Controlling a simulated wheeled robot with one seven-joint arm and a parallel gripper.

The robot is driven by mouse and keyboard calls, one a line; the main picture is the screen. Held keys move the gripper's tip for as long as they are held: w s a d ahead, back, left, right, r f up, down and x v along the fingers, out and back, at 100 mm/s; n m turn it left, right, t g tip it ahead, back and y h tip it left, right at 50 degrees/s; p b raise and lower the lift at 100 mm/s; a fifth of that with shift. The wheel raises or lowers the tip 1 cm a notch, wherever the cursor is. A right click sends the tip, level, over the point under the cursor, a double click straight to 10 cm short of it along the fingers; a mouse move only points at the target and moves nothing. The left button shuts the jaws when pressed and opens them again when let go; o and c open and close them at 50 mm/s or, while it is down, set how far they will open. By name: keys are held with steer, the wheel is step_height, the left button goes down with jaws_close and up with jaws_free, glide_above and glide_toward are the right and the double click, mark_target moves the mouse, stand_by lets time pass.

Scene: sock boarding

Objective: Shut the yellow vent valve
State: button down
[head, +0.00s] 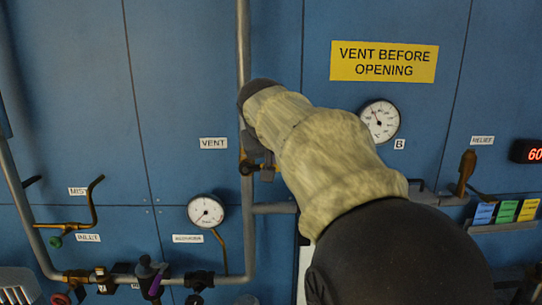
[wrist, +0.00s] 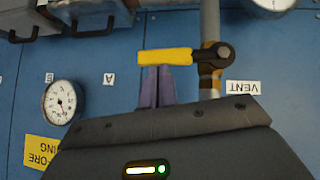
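The yellow vent valve handle (wrist: 165,57) shows in the wrist view as a bar lying crosswise to the grey pipe. It joins a dark and brass valve body (wrist: 214,56) on the pipe, near the VENT label (wrist: 242,87). My gripper (wrist: 157,70) has its two purple fingers close together, with only a thin line between them. Their tips meet the handle's edge in the picture; I cannot tell whether they touch it. In the head view my sleeved arm hides the gripper and yellow handle; part of the valve body (head: 250,167) shows beside the arm.
Gauge B (head: 379,120) and a yellow VENT BEFORE OPENING sign (head: 384,61) are right of the valve. A lower left gauge (head: 206,212), brass inlet pipework (head: 75,224) and a brown relief lever (head: 466,172) surround the area. Blue panel above the valve is clear.

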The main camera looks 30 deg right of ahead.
steer(key=shift+s+d+f, duration=0.1)
steer(key=shift+d+f, duration=0.1)
steer(key=shift+d, duration=0.05)
stand_by(0.4)
steer(key=s+a+r+p, duration=0.2)
steer(key=s+r, duration=0.4)
steer(key=r, duration=0.5)
steer(key=shift+s+a, duration=0.15)
steer(key=shift+a, duration=0.5)
steer(key=shift+r, duration=0.1)
